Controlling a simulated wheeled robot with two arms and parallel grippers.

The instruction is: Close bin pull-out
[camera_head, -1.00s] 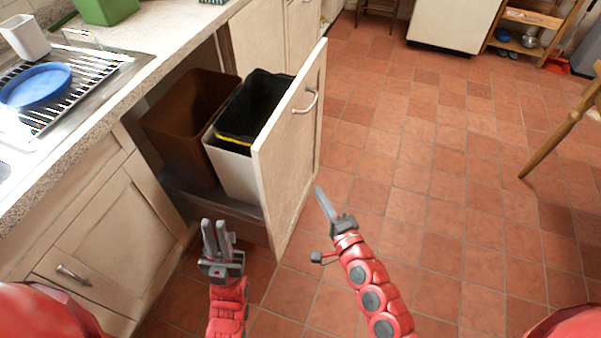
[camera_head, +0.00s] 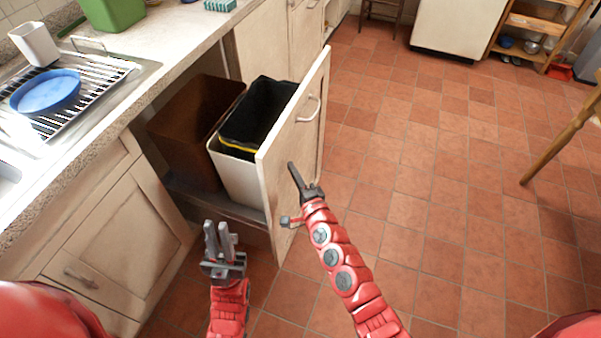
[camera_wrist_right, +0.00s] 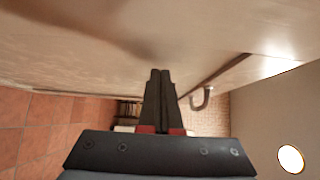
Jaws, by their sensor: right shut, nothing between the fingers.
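The bin pull-out is open. Its pale wooden front panel (camera_head: 285,185) stands out from the cabinet, with a metal handle (camera_head: 312,108) near its top. Behind the panel are a brown bin (camera_head: 185,135) and a white bin (camera_head: 232,178) with a black liner (camera_head: 258,110). My right gripper (camera_head: 292,166) is shut and empty, in front of the panel's outer face; I cannot tell if it touches. In the right wrist view the shut fingers (camera_wrist_right: 158,80) are close to the panel surface (camera_wrist_right: 100,45), and the handle (camera_wrist_right: 203,98) shows to the right. My left gripper (camera_head: 218,228) is left of the panel's lower part, fingers slightly apart.
A counter with a sink rack (camera_head: 105,75), a blue plate (camera_head: 45,92) and a green container (camera_head: 112,12) is on the left. A closed cabinet door (camera_head: 120,225) is below it. The tiled floor (camera_head: 420,190) on the right is open. A wooden chair leg (camera_head: 560,140) stands at the right edge.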

